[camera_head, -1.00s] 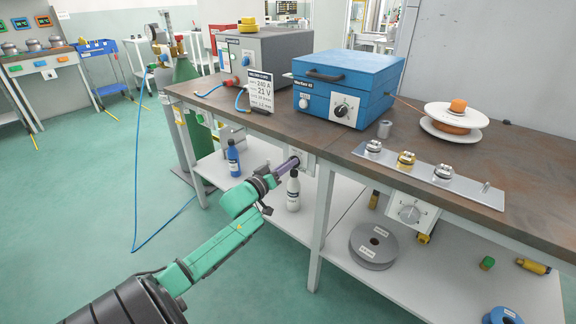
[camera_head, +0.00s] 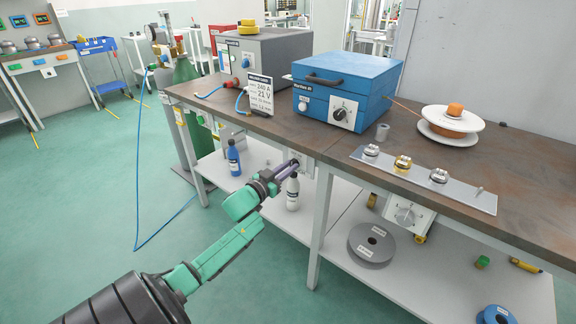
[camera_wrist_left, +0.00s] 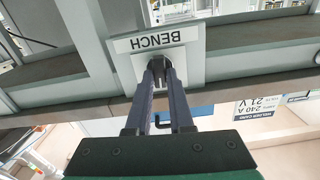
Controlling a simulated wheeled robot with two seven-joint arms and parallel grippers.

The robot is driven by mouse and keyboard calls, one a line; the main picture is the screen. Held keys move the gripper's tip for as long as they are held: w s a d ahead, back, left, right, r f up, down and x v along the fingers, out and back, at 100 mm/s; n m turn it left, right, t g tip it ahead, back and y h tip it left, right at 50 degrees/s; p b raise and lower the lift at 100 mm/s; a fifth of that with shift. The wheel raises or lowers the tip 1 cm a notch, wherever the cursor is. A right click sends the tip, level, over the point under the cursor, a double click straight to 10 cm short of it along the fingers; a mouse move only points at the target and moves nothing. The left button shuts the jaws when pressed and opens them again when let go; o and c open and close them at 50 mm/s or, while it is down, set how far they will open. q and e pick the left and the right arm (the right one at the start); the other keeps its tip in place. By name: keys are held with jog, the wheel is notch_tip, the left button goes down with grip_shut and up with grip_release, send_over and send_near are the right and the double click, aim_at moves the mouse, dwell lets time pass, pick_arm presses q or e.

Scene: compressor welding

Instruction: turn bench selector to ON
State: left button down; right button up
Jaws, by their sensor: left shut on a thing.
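The bench selector's pale plate (camera_head: 308,162) is fixed under the front edge of the workbench in the head view. In the left wrist view the plate (camera_wrist_left: 190,52) fills the upper middle, with its BENCH label (camera_wrist_left: 165,39) upside down. My left gripper (camera_head: 294,163) reaches up to this plate from the lower left. In the left wrist view its two dark fingers (camera_wrist_left: 160,65) come together at the plate, shut on the selector knob. The fingers hide most of the knob, so its pointer and marks cannot be read. My right gripper is not in view.
A white bottle (camera_head: 293,192) and a blue bottle (camera_head: 234,158) stand on the lower shelf close to my left gripper. A bench leg (camera_head: 321,215) is just right of it. Another dial box (camera_head: 408,213) hangs farther right. Open floor lies at left.

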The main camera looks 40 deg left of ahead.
pick_arm(q)
jog(key=m, duration=0.4)
jog(key=shift+d+f+m, duration=0.1)
jog(key=shift+m, duration=0.3)
dwell(0.4)
jog(key=c, duration=0.8)
grip_release()
jog(key=s+p, duration=0.2)
jog(key=s, duration=1.2)
jog(key=shift+s+d, duration=0.2)
jog(key=shift+s, duration=0.1)
